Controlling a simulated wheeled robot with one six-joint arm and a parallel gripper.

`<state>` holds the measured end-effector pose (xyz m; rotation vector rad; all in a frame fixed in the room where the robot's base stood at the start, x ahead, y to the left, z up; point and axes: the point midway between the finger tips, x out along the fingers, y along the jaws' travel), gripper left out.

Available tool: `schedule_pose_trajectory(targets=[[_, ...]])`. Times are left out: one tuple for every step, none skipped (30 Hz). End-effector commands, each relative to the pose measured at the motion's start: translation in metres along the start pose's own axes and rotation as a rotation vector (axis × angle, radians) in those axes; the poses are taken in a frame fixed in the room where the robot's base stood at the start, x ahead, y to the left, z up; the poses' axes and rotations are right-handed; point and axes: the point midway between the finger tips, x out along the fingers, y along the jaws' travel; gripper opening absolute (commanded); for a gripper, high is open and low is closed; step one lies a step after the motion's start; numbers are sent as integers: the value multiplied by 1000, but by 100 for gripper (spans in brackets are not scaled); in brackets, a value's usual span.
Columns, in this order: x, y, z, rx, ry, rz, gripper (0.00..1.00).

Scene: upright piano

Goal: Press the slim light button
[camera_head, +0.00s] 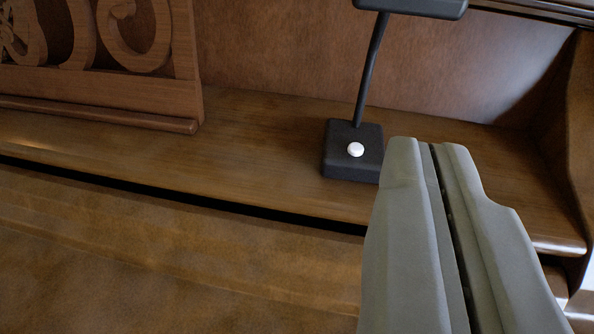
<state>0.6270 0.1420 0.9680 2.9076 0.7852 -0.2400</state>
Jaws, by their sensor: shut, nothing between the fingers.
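A small round white button (356,149) sits on the black square base (341,166) of a slim lamp. The lamp's thin dark stem (371,72) rises from the base to a dark head (415,6), cut off by the top edge of the picture. My gripper (430,143) is shut and empty. Its fingertips show to the right of the button, apart from it in the picture, and overlap the right edge of the base. I cannot tell how far the fingertips are above the base.
The lamp stands on a brown wooden piano shelf (255,135). A carved music stand (120,80) is at the upper left. A wooden back panel (280,50) rises behind, and a side wall (571,130) bounds the right. The shelf left of the lamp is clear.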

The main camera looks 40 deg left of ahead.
Motion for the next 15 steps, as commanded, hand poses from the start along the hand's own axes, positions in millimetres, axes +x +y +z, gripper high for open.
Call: schedule_pose_trajectory(targets=[[6,-3,6,2,-9,-19,0],[9,-4,8,3,-13,-29,0],[12,-6,11,6,-17,-39,0],[14,-7,13,6,-20,-46,0],[15,-8,14,6,-22,-52,0],[16,-9,16,7,-24,-57,0],[17,-9,16,7,-26,-60,0],[18,-10,17,8,-26,-62,0],[18,-10,17,9,-27,-64,0],[18,-10,17,9,-27,-64,0],[18,-10,17,9,-27,-65,0],[18,-10,17,9,-27,-64,0],[18,-10,17,9,-27,-64,0],[18,-10,17,9,-27,-64,0],[18,-10,17,9,-26,-64,0]])
